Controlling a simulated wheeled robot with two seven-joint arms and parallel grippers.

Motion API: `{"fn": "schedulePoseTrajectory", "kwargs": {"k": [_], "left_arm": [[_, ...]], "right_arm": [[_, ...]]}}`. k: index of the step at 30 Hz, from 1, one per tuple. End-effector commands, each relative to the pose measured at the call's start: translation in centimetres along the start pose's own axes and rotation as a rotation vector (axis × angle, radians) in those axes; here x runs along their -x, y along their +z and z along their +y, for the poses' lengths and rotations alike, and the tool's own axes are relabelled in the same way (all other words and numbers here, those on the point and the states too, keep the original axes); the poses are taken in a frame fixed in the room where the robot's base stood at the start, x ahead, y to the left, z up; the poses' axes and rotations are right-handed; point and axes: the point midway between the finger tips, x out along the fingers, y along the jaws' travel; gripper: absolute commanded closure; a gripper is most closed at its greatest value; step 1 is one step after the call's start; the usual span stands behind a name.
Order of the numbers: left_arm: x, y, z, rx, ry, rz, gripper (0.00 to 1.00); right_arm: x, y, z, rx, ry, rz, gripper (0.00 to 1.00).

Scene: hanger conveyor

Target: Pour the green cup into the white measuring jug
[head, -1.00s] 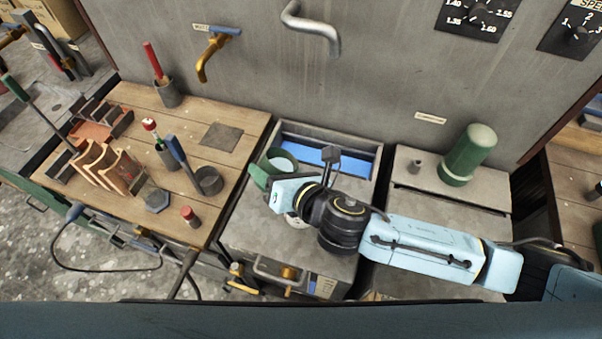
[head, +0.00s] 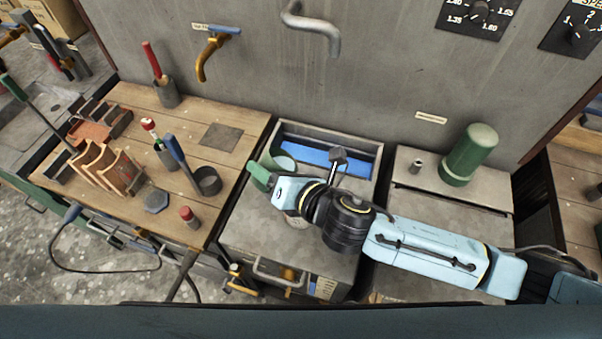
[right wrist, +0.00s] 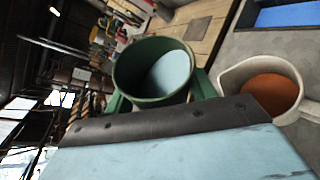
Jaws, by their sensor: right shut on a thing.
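My right gripper (head: 264,174) is shut on the green cup (head: 268,157), above the grey counter in the head view. In the right wrist view the cup (right wrist: 127,84) is between the fingers, its open mouth facing the camera and pale blue content inside. The white measuring jug (right wrist: 234,83) is to the right of the cup in that view, apart from it, with orange-brown inside. In the head view the jug is mostly hidden under my right gripper and wrist; only a small pale part (head: 296,221) shows. My left gripper is out of view.
A trough with a blue inside (head: 320,150) lies behind the gripper. A green cylinder (head: 470,155) stands on the ledge to the right. A wooden bench (head: 215,115) with tools, a dark cup (head: 207,182) and a red-capped bottle (head: 190,217) is to the left.

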Motion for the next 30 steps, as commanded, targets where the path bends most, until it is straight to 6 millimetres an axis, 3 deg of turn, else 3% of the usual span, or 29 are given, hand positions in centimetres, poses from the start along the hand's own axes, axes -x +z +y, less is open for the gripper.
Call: {"fn": "schedulePoseTrajectory", "kwargs": {"k": [30], "left_arm": [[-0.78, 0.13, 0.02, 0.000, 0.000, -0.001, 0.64]], "right_arm": [[-0.01, 0.02, 0.06, -0.122, 0.052, -0.001, 0.70]]}}
